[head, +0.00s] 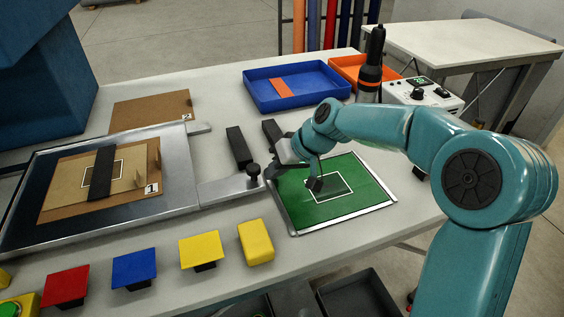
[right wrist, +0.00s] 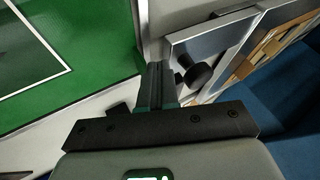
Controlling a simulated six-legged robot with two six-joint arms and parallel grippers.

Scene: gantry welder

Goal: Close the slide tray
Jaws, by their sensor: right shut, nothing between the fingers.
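The slide tray (head: 180,178) is a metal-framed tray with a dark bed at the left of the table. A flat metal arm (head: 222,190) reaches right from its frame and carries a black knob (head: 253,170). My right gripper (head: 271,172) is shut and empty, just right of the knob, by the left edge of the green plate. In the right wrist view its fingers (right wrist: 156,82) are together, beside the black knob (right wrist: 197,75) but not around it. I cannot tell whether they touch it. My left gripper is in neither view.
A brown board (head: 150,188) marked 1 lies in the tray under a black strip. The green plate (head: 352,168) lies under my right arm. Red, blue and yellow blocks line the front. A blue bin (head: 265,98) and an orange bin (head: 352,66) stand behind, near a black torch (head: 370,70).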

